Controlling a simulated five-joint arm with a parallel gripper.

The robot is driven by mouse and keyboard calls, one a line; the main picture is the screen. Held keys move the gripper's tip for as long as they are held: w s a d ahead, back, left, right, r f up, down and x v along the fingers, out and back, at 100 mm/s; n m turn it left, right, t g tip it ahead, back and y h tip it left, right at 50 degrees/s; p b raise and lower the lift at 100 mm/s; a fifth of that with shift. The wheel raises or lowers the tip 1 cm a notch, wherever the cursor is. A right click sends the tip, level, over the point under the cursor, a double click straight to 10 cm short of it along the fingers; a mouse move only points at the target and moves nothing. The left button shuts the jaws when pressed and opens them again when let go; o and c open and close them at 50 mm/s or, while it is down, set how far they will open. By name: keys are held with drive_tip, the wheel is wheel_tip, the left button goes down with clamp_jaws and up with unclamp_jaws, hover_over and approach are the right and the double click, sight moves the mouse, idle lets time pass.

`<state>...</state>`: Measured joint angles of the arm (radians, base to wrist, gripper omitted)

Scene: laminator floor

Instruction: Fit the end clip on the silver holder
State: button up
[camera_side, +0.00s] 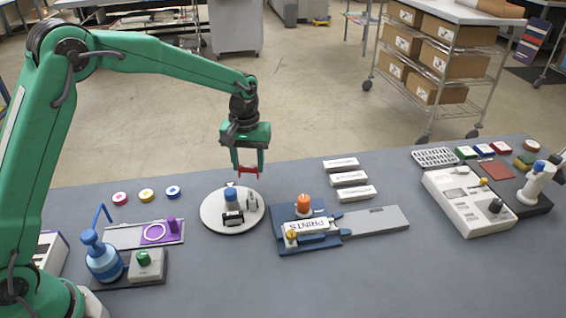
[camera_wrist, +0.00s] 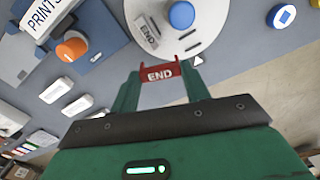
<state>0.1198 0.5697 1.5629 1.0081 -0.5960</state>
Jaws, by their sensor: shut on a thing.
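My gripper (camera_side: 247,171) is shut on the red end clip, which spans its two green fingers. In the wrist view the end clip (camera_wrist: 160,73) shows white "END" lettering between the fingertips. The clip is held above the far edge of a round white plate (camera_side: 215,218), clear of it. A small silver holder (camera_side: 251,202) stands on the right part of that plate, below the gripper. In the wrist view the silver holder (camera_wrist: 146,32) bears an "END" label.
A blue fixture (camera_side: 330,241) with a "PRINTS" sign and an orange knob (camera_side: 303,203) is right of the plate. Several white blocks (camera_side: 349,178) lie behind it. A purple-marked tray (camera_side: 128,234) and blue bottle (camera_side: 101,258) are at left. A white machine (camera_side: 465,205) is far right.

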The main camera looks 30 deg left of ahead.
drive_tip(key=w+d+r+m, duration=0.1)
drive_tip(key=w+d+m, duration=0.1)
drive_tip(key=d+m, duration=1.2)
drive_tip(key=d, duration=0.9)
drive_tip(key=shift+w+r, duration=0.15)
drive_tip(key=shift+f, duration=0.2)
drive_tip(key=shift+f, duration=2.75)
drive_tip(key=shift+f, duration=1.1)
idle(1.5)
